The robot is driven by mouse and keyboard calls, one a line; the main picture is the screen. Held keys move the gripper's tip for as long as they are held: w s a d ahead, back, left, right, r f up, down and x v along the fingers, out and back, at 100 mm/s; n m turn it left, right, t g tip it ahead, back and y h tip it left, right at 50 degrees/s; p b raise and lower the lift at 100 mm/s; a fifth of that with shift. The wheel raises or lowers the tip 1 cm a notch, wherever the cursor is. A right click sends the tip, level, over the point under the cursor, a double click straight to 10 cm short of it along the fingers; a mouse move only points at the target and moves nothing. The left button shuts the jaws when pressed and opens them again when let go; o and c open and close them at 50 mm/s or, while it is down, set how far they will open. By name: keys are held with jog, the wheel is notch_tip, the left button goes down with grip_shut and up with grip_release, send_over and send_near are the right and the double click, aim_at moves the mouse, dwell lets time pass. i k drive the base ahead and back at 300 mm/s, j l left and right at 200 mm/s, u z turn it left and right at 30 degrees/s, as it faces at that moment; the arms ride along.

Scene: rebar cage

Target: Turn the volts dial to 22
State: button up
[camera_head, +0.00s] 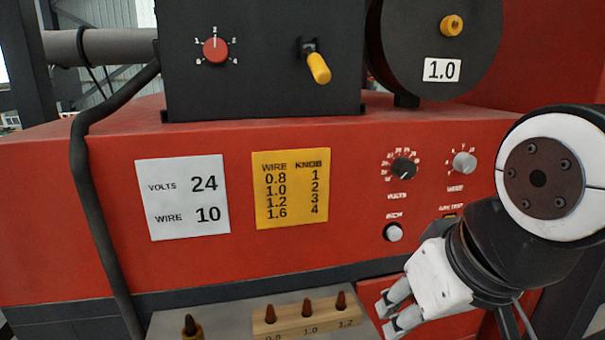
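The volts dial (403,168) is a small black knob on the red machine front, with a white number scale around its top and "VOLTS" below. Its numbers and exact pointer setting are too small to read surely. My gripper (388,318) is at the lower right, below the dial and apart from it. Its two pale fingers stand apart with nothing seen between them. A white card (183,222) on the front reads volts 24, wire 10.
The grey wire knob (464,162) sits right of the volts dial, and a pale round button (393,232) below it. A yellow chart (290,215) is left. A wooden block (307,325) with brown tips stands below. Above are a red selector (215,52), yellow lever (318,68) and black spool (405,45).

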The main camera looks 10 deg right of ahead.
aim_at(403, 168)
jog(key=j+z, duration=0.1)
jog(key=z, duration=0.4)
jog(key=k+z, duration=0.1)
jog(key=z, duration=0.35)
jog(key=k+z, duration=0.1)
jog(key=z, duration=0.4)
jog(key=k+z, duration=0.15)
jog(key=k+j, duration=0.05)
